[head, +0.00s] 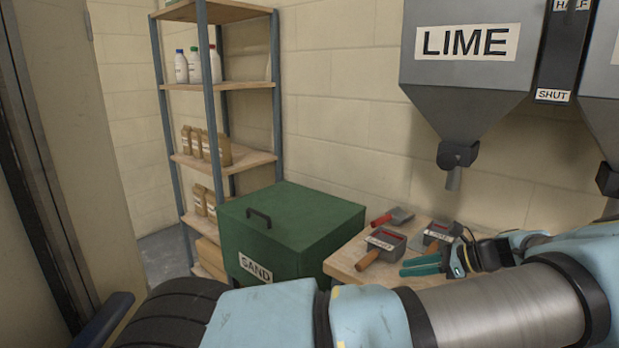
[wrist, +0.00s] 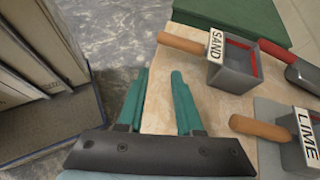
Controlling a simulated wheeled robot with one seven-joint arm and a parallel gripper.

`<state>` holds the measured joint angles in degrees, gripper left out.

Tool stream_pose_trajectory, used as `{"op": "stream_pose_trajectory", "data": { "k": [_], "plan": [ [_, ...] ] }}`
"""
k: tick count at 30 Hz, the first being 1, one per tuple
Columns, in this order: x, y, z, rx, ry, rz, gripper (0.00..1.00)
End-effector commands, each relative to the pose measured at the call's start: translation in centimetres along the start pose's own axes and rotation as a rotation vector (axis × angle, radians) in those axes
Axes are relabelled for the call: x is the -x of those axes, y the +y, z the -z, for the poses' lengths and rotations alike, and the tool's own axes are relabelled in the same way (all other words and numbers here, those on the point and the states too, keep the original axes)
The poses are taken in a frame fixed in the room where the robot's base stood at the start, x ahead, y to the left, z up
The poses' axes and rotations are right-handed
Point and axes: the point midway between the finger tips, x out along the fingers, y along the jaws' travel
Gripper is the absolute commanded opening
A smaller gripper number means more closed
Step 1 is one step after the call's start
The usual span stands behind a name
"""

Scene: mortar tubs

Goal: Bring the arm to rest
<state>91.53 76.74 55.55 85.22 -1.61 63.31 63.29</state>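My gripper (head: 404,267) is at the right in the head view, its teal fingers pointing left over the wooden bench. In the wrist view my gripper (wrist: 160,74) has its two teal fingers apart with nothing between them. My light blue arm stretches across the bottom and right of the head view. The scoop labelled SAND (wrist: 231,73) lies on the bench beyond the fingers, its wooden handle toward them. The scoop labelled LIME (wrist: 297,152) lies to the right of the gripper, with its wooden handle toward it. Neither scoop is held.
The wooden bench (head: 347,259) also carries a red-handled trowel (head: 393,217). A green SAND bin (head: 292,224) stands left of the bench. The grey LIME hopper (head: 466,85) hangs above it. A shelf rack (head: 222,160) stands behind. Bare floor (wrist: 125,40) shows beside the bench.

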Motion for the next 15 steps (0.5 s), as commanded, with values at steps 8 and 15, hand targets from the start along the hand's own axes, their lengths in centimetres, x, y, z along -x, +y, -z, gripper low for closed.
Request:
{"op": "stream_pose_trajectory", "data": {
  "k": [8, 15],
  "plan": [
    [-6.6, 2.0, -3.7, 0.202, 0.155, -0.197, 0.35],
    [-12.4, 6.5, -7.9, 0.513, 0.349, -0.452, 0.35]
  ]
}}
